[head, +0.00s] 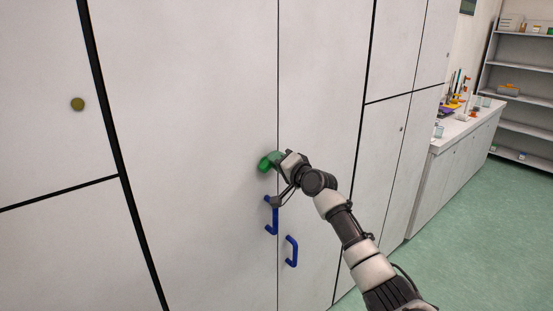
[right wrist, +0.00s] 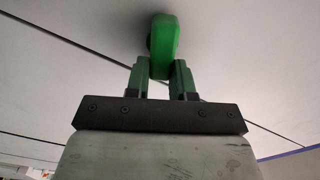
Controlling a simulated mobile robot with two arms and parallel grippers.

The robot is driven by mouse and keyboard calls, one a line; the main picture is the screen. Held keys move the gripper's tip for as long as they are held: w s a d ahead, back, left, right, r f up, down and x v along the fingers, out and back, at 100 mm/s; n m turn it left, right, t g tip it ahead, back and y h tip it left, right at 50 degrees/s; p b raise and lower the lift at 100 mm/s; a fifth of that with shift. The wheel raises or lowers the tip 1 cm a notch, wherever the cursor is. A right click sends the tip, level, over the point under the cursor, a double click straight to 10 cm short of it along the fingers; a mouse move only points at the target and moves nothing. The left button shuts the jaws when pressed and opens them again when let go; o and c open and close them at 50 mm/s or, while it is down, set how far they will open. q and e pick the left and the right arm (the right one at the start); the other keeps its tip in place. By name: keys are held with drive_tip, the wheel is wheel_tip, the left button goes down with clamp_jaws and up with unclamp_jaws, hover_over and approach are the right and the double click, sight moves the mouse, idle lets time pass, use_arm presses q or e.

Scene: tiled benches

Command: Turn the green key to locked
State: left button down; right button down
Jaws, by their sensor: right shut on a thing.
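The green key (head: 265,163) sits on the white cabinet door (head: 200,120), just left of the seam between two doors and above the blue handles. My right gripper (head: 281,161) is at the key, partly covering its right side. In the right wrist view the key (right wrist: 163,45) stands out from the white panel, and my right gripper (right wrist: 160,82) has one finger on each side of its lower end, shut on it. The lock's marks are not visible. My left gripper is in neither view.
Two blue handles, a left one (head: 274,219) and a right one (head: 294,251), stick out just below my right gripper. A bench (head: 471,122) and a shelf unit (head: 520,75) stand at the right, beside open green floor (head: 475,225).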

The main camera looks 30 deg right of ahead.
drive_tip(key=m+p, duration=0.1)
drive_tip(key=m, duration=0.1)
drive_tip(key=f+m, duration=0.1)
drive_tip(key=m, duration=0.2)
drive_tip(key=shift+d+p, duration=0.15)
drive_tip(key=shift+p, duration=0.2)
drive_tip(key=shift+m, duration=0.3)
drive_tip(key=c, duration=1)
unclamp_jaws()
drive_tip(key=shift+o, duration=0.2)
drive_tip(key=s+b, duration=0.2)
drive_tip(key=s, duration=0.8)
drive_tip(key=shift+s+d, duration=0.4)
drive_tip(key=shift+d, duration=0.05)
